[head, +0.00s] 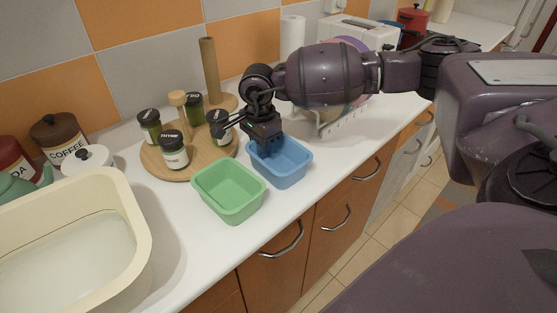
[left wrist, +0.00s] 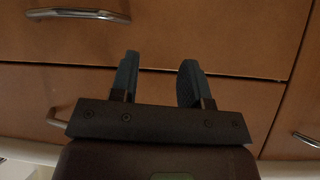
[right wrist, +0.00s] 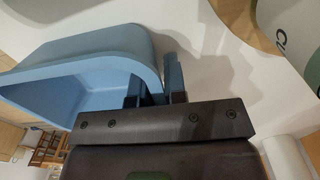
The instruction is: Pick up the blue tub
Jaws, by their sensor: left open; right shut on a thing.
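The blue tub (head: 284,163) stands on the white counter beside the green tub (head: 229,190). My right gripper (head: 264,140) reaches down to its back rim and is shut on it. In the right wrist view the rim of the blue tub (right wrist: 80,62) passes between the two fingers (right wrist: 158,90). The tub looks upright and empty. My left gripper (left wrist: 158,82) is open and empty, in front of the brown cabinet fronts; it does not show in the head view.
A round wooden board (head: 181,165) with several spice jars stands just behind the tubs. A large cream basin (head: 137,195) fills the left end. A dish rack (head: 335,125) stands behind my right arm. The counter's front edge is close to both tubs.

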